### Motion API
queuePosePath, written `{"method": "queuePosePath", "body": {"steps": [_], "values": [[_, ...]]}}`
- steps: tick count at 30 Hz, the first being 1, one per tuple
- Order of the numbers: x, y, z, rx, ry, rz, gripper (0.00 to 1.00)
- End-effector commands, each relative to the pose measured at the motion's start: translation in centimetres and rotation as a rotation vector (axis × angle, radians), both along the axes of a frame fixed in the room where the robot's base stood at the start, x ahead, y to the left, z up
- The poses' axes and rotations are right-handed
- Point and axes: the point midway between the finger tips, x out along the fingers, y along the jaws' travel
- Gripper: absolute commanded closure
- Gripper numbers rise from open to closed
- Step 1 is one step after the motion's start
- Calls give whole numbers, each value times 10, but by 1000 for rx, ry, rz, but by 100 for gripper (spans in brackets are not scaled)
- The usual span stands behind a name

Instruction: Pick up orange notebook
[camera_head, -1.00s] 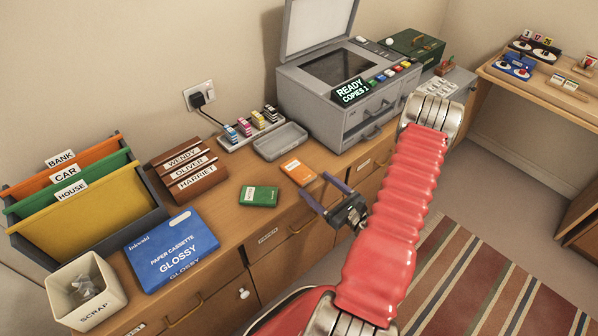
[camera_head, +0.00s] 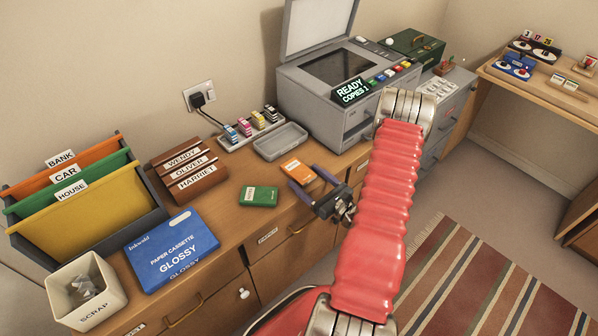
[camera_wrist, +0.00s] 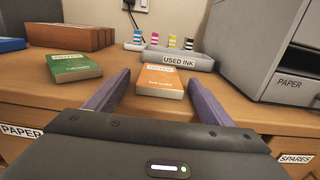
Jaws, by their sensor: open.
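The orange notebook (camera_head: 297,171) lies flat on the wooden cabinet top, right of the green notebook (camera_head: 259,196). In the wrist view the orange notebook (camera_wrist: 161,80) lies just beyond and between the two fingers, with a white label on its top. My gripper (camera_head: 311,187) is open and empty at the front edge of the cabinet top, its fingers reaching toward the orange notebook. It also shows in the wrist view (camera_wrist: 158,88), one finger on each side. In the head view one finger partly overlaps the notebook's near edge. Contact cannot be told.
A grey tray (camera_head: 280,141), labelled USED INK in the wrist view, sits behind the orange notebook. The copier (camera_head: 350,85) stands to the right. A blue paper box (camera_head: 172,249) and brown name rack (camera_head: 187,170) are to the left. Drawer fronts lie below the edge.

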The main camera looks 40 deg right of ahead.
Motion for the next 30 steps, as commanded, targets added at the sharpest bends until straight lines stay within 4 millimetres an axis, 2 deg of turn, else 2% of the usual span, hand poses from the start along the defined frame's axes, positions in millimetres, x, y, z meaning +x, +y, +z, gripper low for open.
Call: {"method": "queuePosePath", "body": {"steps": [3, 22, 30], "values": [[0, 0, 0, 0, 0, 0, 26], [0, 0, 0, 0, 0, -1, 70], [0, 0, 1, 0, 0, -1, 70]]}}
